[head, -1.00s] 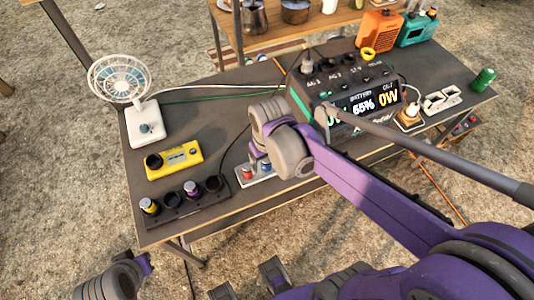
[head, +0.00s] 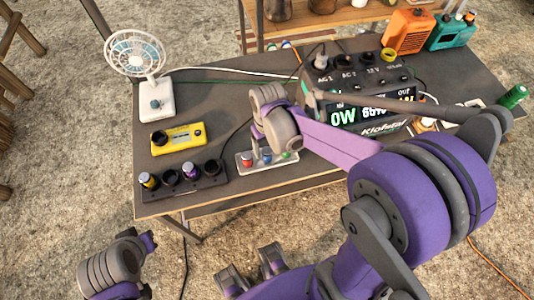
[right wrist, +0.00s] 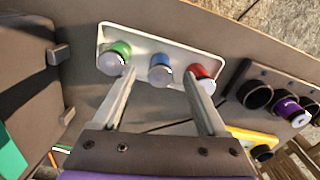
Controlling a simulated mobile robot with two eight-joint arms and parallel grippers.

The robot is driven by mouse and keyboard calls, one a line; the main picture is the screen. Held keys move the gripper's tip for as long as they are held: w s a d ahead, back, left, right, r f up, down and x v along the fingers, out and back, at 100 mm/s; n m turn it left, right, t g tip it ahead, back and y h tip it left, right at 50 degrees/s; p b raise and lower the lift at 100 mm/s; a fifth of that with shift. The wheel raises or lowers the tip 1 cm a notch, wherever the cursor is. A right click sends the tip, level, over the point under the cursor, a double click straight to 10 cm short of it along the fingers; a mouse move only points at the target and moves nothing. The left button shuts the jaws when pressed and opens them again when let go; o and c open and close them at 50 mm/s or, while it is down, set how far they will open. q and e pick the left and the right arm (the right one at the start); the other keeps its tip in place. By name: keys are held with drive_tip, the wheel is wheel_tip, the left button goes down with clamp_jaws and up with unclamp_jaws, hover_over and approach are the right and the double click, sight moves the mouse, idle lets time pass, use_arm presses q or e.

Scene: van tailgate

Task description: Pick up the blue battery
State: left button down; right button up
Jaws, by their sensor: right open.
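The blue battery (right wrist: 160,69) stands upright in the middle of a small white tray (right wrist: 205,62), between a green battery (right wrist: 115,57) and a red battery (right wrist: 201,76). In the head view the blue battery (head: 266,156) shows just below my right wrist, on the table near its front edge. My right gripper (right wrist: 161,77) is open and points down at the tray. Its two fingers lie either side of the blue battery in the right wrist view, with nothing held. Whether they reach down around it I cannot tell.
A black rack (head: 205,188) with a yellow-topped and a purple battery is left of the tray. A yellow device (head: 178,138) and a white fan (head: 140,60) stand behind it. A power station (head: 370,108) stands close right of my right wrist.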

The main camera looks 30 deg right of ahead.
sight(267, 150)
drive_tip(key=f, duration=0.5)
drive_tip(key=shift+w+f, duration=0.1)
drive_tip(key=shift+w, duration=0.15)
drive_tip(key=shift+c, duration=0.2)
clamp_jaws()
